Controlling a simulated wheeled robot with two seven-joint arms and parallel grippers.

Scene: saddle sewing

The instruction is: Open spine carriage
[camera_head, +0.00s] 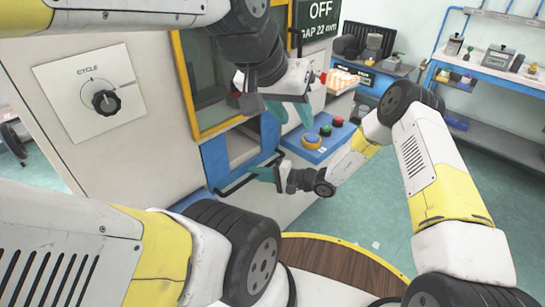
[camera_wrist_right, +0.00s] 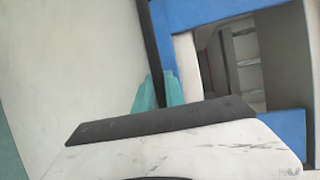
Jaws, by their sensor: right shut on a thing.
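A black handle bar (camera_head: 236,184) runs along the lower edge of the blue-framed opening (camera_head: 215,158) in the machine's front. My right gripper (camera_head: 262,174) is shut on the bar near its right end. In the right wrist view, its teal fingertips (camera_wrist_right: 158,92) are at the dark bar (camera_wrist_right: 154,45), beside the blue frame (camera_wrist_right: 225,15). The fingers partly hide the bar. My left gripper (camera_head: 289,110) is higher up, in front of the machine, with its teal fingers apart and nothing seen between them. I cannot tell which part is the spine carriage.
A blue control panel (camera_head: 316,147) with red, green and yellow-blue buttons is right of the opening. A cycle knob (camera_head: 105,101) is on the white side panel. A display (camera_head: 320,12) reads OFF and GAP 22 mm. A workbench (camera_head: 490,75) stands at the right; teal floor lies between.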

